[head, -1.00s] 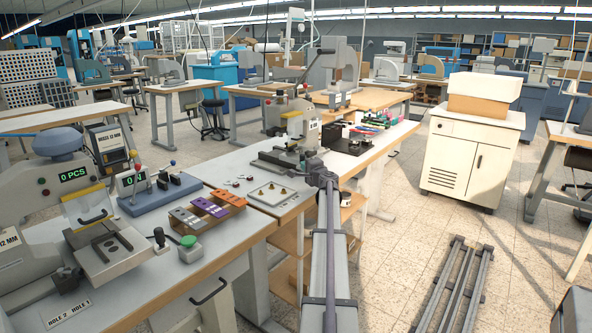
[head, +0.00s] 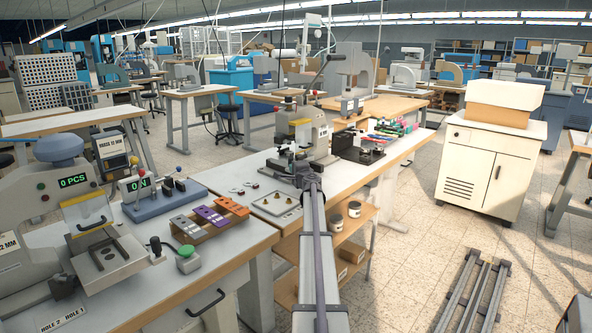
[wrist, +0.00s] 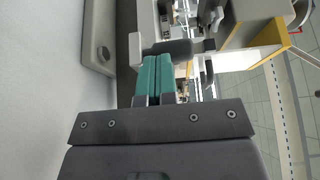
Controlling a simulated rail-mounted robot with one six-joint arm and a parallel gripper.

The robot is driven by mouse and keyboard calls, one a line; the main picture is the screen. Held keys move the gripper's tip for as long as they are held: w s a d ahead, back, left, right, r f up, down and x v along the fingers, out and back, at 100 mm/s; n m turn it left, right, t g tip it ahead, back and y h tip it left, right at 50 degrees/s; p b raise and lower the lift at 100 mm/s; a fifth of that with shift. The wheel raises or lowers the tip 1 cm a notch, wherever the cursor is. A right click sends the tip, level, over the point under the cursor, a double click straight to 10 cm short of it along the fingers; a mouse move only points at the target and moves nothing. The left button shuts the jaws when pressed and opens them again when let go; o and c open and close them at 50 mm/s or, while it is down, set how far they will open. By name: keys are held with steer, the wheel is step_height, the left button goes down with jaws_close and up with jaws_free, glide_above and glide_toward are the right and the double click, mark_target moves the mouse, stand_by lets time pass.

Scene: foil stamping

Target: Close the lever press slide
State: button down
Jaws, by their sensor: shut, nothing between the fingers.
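The lever press (head: 314,130) is a grey machine with a yellow strip and a raised lever, standing on the middle bench. Its slide sits low at the front, and my arm and gripper partly cover it in the head view, so I cannot tell how far out it is. My gripper (head: 298,160) is close to the press's front base. In the wrist view, the two teal finger pads of my gripper (wrist: 158,58) lie together, shut and empty. A dark block appears by their tips; I cannot tell whether they touch it.
A plate with brass pins (head: 274,202) lies left of my gripper. Coloured blocks in a wooden rack (head: 208,228) are on the nearer bench. A black fixture (head: 358,147) stands right of the press. A white cabinet (head: 492,170) stands on the floor at right.

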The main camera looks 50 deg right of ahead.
steer(key=shift+w+r, duration=0.1)
steer(key=shift+w, duration=0.25)
steer(key=v, duration=1.4)
steer(key=shift+s, duration=0.4)
